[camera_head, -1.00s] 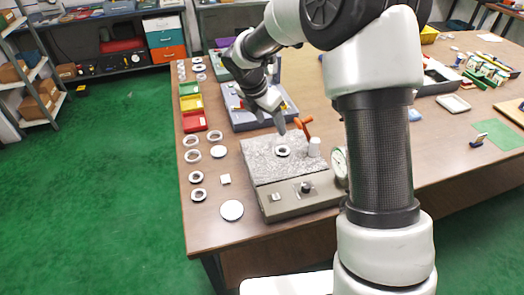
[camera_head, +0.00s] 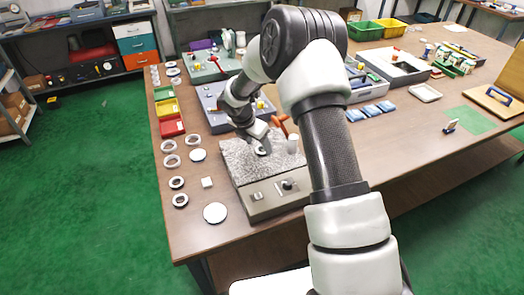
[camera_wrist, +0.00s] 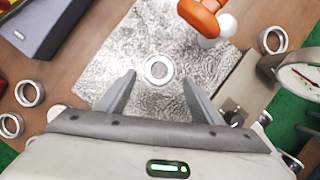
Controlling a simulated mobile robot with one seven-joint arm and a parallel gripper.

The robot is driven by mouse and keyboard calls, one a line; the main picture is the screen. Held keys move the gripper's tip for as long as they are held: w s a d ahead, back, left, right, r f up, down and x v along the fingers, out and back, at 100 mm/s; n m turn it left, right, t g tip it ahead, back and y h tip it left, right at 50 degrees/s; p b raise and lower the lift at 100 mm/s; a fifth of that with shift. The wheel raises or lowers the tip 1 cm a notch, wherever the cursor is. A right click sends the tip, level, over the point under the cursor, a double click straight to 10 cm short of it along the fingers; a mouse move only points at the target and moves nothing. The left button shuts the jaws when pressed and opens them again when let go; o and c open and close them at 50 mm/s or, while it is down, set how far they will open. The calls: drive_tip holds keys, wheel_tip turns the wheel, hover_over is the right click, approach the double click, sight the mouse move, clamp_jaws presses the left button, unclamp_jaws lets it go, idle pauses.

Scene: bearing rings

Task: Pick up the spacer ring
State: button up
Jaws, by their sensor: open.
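A small ring (camera_head: 262,151), which I take to be the spacer ring, lies flat on the speckled grey stone plate (camera_head: 236,160). In the wrist view the metallic ring (camera_wrist: 158,70) shows whole, with its dark-rimmed hole, on the plate (camera_wrist: 120,52). My gripper (camera_head: 257,143) is just over it in the head view and partly covers it. In the wrist view my gripper (camera_wrist: 159,78) is open and empty, with one finger to each side of the ring. The fingertips' exact height above the plate cannot be told.
An orange lever (camera_head: 280,126) and a white cylinder (camera_head: 292,145) stand close right of the ring. A dial gauge (camera_wrist: 300,80) is at the wrist view's right edge. More rings (camera_head: 177,182), a white disc (camera_head: 215,212) and small colored bins (camera_head: 168,109) lie left of the plate.

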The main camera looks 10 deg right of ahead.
sight(262, 150)
drive_tip(key=shift+x, duration=1.45)
drive_tip(key=shift+w, duration=0.1)
drive_tip(key=c, duration=1.3)
